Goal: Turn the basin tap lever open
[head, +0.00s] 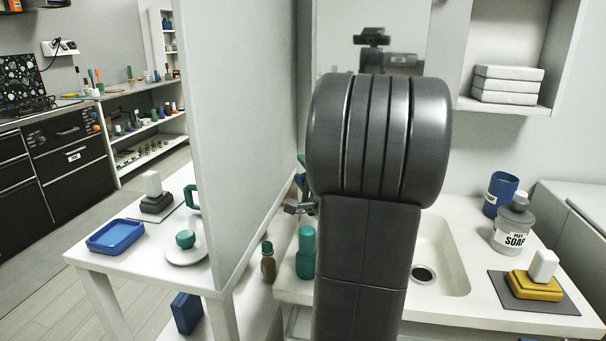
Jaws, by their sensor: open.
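The white basin (446,258) is set in the counter, with its dark drain (423,274) showing at the right of my arm. My dark grey arm stands upright in front of the basin and covers its left and middle part. The tap and its lever do not show; my arm covers the area behind it. A small dark metal part at the left edge of my arm looks like my gripper (301,208), mostly hidden. I see nothing held in it. How far it is from the tap cannot be seen.
Right of the basin stand a soap bottle (513,224), a blue cup (501,193) and a yellow block on a dark mat (507,303). A green bottle (306,252) and a brown bottle (268,262) stand left. A pale partition (250,130) rises close on the left.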

